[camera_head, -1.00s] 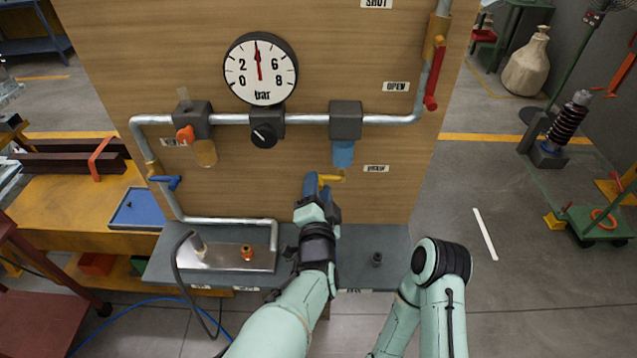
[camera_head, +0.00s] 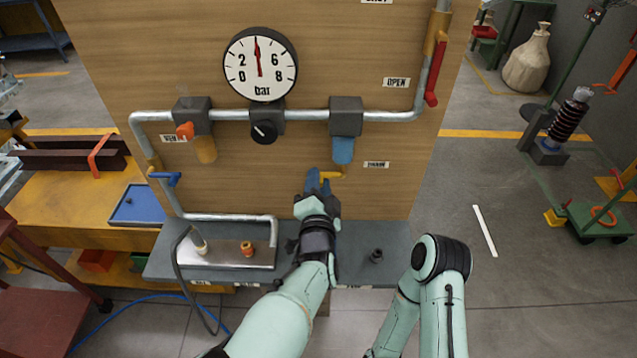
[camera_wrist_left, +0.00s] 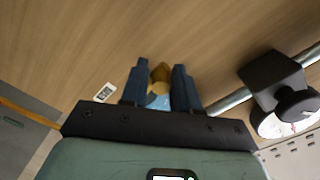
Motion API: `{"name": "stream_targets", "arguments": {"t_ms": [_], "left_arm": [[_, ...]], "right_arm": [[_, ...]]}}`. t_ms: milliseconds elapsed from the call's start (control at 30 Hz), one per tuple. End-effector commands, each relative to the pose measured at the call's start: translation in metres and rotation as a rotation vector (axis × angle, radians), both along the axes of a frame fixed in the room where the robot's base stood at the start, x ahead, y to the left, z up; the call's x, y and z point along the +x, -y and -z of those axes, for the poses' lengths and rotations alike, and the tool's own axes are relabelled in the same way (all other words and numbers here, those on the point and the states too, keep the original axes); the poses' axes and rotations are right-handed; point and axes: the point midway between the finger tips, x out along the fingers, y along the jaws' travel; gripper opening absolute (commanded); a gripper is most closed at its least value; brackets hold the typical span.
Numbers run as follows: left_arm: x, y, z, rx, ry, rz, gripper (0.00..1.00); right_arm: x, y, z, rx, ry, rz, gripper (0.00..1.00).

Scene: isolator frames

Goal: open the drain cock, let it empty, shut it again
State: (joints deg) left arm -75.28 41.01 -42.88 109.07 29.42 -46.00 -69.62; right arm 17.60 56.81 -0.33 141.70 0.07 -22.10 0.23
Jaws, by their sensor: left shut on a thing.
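The drain cock's yellow handle (camera_head: 331,175) sticks out sideways under the blue filter bowl (camera_head: 343,150), left of the drain label (camera_head: 376,165). My left gripper (camera_head: 318,180) is shut on the handle, its blue fingers at the handle's left end. In the left wrist view the yellow handle (camera_wrist_left: 160,76) shows between the two fingers, with a patch of light blue below it. The fingers hide part of the handle. Of my right arm only the links show at lower right in the head view; its gripper is out of the picture.
The pressure gauge (camera_head: 260,64) stands above the pipe, its needle pointing nearly straight up. A red lever (camera_head: 436,75) hangs at the panel's right edge and a blue lever (camera_head: 165,178) sits at left. A grey shelf (camera_head: 395,262) runs below the panel.

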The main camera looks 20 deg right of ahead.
Motion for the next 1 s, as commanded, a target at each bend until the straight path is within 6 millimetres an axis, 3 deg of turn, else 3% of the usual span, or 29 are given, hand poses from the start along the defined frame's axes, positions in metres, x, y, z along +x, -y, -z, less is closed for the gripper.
{"name": "stream_targets", "arguments": {"t_ms": [67, 500, 1000], "left_arm": [[0.001, -0.001, -0.006, -0.044, 0.01, -0.005, 0.0], [0.0, 0.002, 0.014, -0.372, -0.084, -0.006, 0.0], [-0.004, 0.016, 0.032, -0.829, -0.216, -0.005, 0.0]], "right_arm": [[-0.004, 0.0, 0.006, 0.0, -0.004, 0.0, 0.43], [-0.027, 0.0, 0.05, 0.0, -0.03, 0.0, 0.43], [-0.04, 0.0, 0.091, 0.0, -0.046, 0.0, 0.43]]}}
